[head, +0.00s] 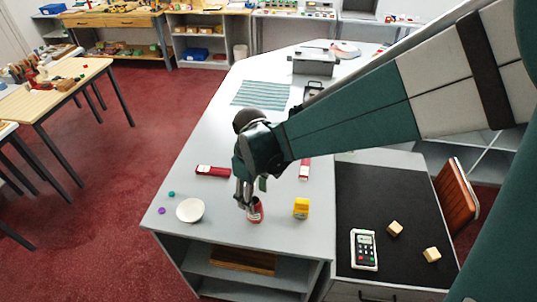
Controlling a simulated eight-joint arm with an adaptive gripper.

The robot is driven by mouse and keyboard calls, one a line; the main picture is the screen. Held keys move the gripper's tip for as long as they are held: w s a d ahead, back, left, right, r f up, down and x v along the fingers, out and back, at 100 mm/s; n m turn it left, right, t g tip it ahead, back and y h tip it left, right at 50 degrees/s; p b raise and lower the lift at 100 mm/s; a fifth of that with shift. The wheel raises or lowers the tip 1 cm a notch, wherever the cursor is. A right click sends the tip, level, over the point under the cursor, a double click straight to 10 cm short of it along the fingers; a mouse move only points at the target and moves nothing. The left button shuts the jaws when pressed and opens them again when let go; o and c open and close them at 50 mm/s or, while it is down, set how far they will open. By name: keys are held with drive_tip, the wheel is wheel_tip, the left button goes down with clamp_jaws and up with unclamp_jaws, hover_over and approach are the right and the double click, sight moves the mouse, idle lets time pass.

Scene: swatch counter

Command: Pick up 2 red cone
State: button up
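No clear red cone shows in the head view. A small red can-like object (256,213) stands on the grey counter (215,125) near its front edge, its upper left side partly covered by my gripper. My gripper (246,202) points down right at this object. Whether the fingers touch it, and how far apart they are, is not clear. Two red-and-white flat objects lie on the counter: one red item (212,171) left of my gripper and another red item (304,170) to its right.
A white bowl (190,210) and small purple (161,211) and teal (171,194) pieces lie to the left. A yellow container (301,208) stands close on the right. A calculator (364,249) and two wooden blocks (395,229) lie on the black surface. Farther back is a striped cloth (262,94).

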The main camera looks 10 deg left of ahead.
sight(255, 201)
drive_tip(key=shift+f, duration=0.25)
drive_tip(key=shift+f, duration=0.1)
drive_tip(key=shift+f, duration=1.2)
drive_tip(key=shift+s+f, duration=0.15)
drive_tip(key=shift+f, duration=2.45)
drive_tip(key=c, duration=1)
